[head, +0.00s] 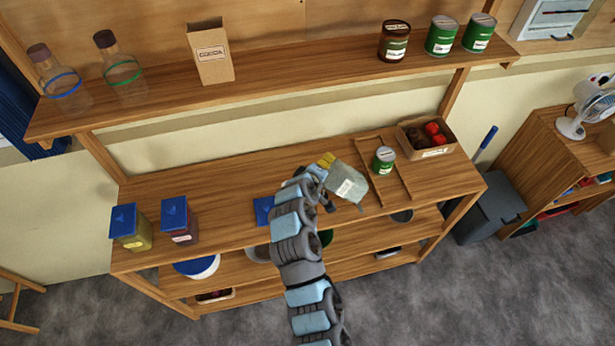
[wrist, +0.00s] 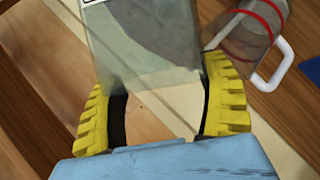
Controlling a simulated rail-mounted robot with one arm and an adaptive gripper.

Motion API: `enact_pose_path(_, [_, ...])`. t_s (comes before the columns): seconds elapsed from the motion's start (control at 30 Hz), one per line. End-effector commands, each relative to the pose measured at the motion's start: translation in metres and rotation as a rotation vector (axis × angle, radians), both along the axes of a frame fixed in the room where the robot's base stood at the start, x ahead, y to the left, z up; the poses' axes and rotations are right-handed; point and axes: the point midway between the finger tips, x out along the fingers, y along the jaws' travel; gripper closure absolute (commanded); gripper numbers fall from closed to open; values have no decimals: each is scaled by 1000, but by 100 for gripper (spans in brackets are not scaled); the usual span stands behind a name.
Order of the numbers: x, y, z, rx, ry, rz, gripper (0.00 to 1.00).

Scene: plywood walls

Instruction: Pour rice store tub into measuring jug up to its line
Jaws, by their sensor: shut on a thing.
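My gripper (head: 326,162) is shut on the rice store tub (head: 347,184), a clear, lidless-looking, greyish container with a white label. The tub is tilted over the workbench, its far end pointing down and right in the head view. In the wrist view the yellow fingers of my gripper (wrist: 158,85) hold the tub (wrist: 150,45) from both sides. In the head view my arm seems to hide the jug. I cannot make out the rice level.
A blue lid (head: 263,210) lies on the workbench (head: 235,205). Two blue-lidded tubs (head: 130,228) (head: 178,220) stand left. A green can (head: 384,160) sits between wooden rails, near a crate (head: 427,138) of dark and red items. A shelf (head: 290,82) with bottles and cans runs above.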

Motion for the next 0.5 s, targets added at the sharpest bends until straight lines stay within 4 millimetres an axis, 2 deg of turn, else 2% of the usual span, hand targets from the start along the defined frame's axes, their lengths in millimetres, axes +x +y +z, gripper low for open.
enact_pose_path(0.5, [1, 2, -1, -39, 4, 1, 64])
